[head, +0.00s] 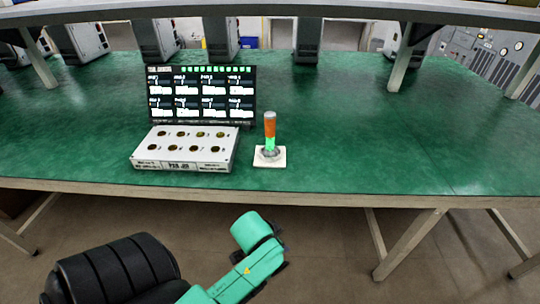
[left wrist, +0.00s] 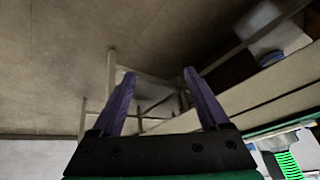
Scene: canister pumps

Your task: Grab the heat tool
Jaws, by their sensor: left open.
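I see nothing that I can clearly identify as a heat tool. An upright stick with orange and green bands (head: 270,131) stands on a small white base plate (head: 282,158) near the front edge of the green table. My left gripper (left wrist: 159,73) shows in the left wrist view with its two purple fingers apart and nothing between them. Floor and table legs lie beyond the fingers. The gripper's fingers do not show in the head view, where only teal and black arm parts of mine are at the bottom. My right gripper is not in view.
The green table (head: 365,145) is bare on the right. A white box with round holes (head: 184,149) stands left of the stick, before a black display (head: 201,95). Grey cabinets (head: 155,40) and shelf posts (head: 402,58) line the back. The front edge (head: 330,198) is pale.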

